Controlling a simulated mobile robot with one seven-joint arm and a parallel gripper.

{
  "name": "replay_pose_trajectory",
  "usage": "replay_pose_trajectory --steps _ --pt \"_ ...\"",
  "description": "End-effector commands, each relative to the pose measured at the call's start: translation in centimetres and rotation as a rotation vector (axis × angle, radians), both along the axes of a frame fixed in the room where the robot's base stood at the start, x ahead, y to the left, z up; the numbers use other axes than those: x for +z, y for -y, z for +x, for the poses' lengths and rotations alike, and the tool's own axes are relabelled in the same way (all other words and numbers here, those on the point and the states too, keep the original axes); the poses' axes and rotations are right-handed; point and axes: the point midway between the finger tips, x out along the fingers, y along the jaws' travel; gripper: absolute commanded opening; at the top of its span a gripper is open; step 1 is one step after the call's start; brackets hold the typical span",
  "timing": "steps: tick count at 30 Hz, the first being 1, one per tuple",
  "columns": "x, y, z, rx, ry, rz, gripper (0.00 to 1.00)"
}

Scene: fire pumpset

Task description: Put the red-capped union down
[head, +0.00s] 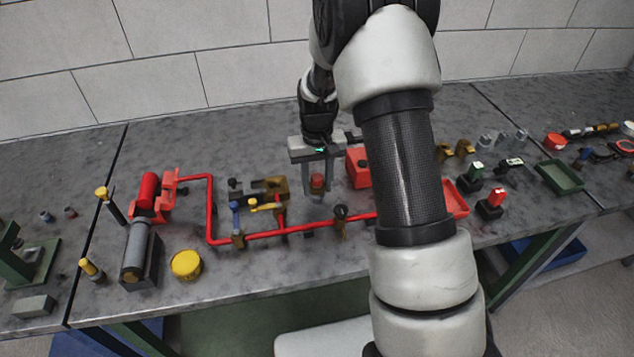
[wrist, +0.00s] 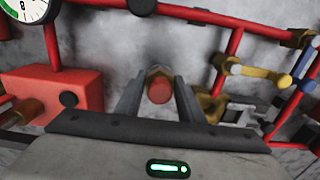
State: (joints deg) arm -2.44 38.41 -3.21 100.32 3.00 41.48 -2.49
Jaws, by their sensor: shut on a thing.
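The red-capped union (head: 317,185) is held between the fingers of my gripper (head: 318,180), upright, with its red cap uppermost. In the wrist view the round red cap (wrist: 159,91) and a brownish body behind it sit between the two grey fingers of my gripper (wrist: 158,92). My gripper is shut on the union. The union is over the grey bench, behind the red pipe run; I cannot tell whether its base touches the bench top.
A red pipe run (head: 262,236) with valves lies in front. A brass and dark fitting (head: 270,188) stands left of my gripper. A red box (head: 357,168) stands close on the right. Bare bench (head: 245,160) shows behind the pipes. A gauge (wrist: 25,10) shows in the wrist view.

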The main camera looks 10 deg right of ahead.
Motion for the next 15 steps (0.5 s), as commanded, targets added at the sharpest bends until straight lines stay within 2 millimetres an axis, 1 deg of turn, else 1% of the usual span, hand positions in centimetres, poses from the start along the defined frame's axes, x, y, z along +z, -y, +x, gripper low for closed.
replay_pose_trajectory --steps 5,9,10,12,13,15 --pt "0.17 0.0 0.15 0.0 0.005 0.0 0.0" --pt "-0.2 0.0 0.14 0.0 0.004 0.0 0.0" --pt "-0.2 0.0 0.08 0.0 0.002 0.0 0.38" --pt "-0.15 0.0 0.07 0.0 0.002 0.0 0.5" --pt "-0.15 0.0 0.07 0.0 0.002 0.0 0.54" --pt "-0.15 0.0 0.07 0.0 0.002 0.0 0.54"
